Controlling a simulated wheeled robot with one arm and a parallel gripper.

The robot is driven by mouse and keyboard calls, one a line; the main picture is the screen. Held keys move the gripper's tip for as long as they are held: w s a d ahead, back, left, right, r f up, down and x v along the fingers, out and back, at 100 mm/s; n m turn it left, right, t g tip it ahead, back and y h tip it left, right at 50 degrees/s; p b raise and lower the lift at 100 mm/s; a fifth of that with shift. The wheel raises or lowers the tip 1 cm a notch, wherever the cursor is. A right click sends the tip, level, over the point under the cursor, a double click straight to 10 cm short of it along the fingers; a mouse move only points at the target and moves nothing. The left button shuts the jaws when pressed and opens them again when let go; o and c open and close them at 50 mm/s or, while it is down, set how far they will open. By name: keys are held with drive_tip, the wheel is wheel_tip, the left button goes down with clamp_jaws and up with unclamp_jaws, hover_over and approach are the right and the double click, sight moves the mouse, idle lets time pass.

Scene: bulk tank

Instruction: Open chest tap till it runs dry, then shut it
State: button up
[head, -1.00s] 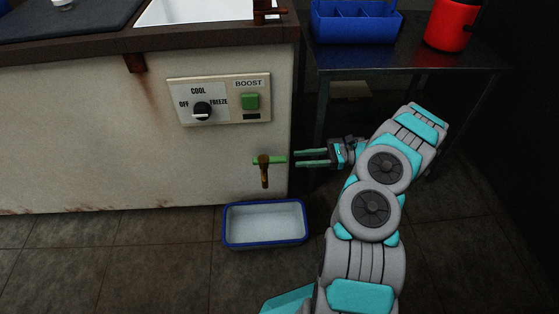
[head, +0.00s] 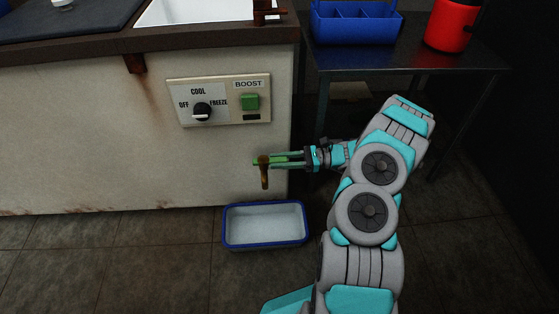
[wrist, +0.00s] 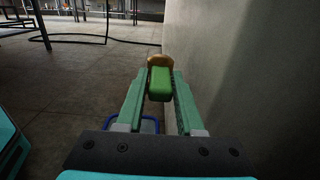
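The chest tap (head: 264,174) is a brown spout with a green lever handle (head: 268,161), low on the front of the white chest (head: 90,140). The lever lies level, pointing right. My gripper (head: 283,162) has come to the lever from the right. In the wrist view the green handle (wrist: 160,84) lies between the two open green fingers (wrist: 160,100), with a gap on its left and the right finger close beside it. A blue-rimmed white tray (head: 265,244) sits on the floor below the tap. No stream shows under the spout.
A control panel (head: 176,84) with a dial and a green boost button is above the tap. A dark side table (head: 420,66) holds a blue caddy (head: 352,30) and a red container (head: 450,25). Tiled floor (head: 120,255) is clear at left.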

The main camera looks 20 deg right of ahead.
clamp_jaws()
idle(1.2)
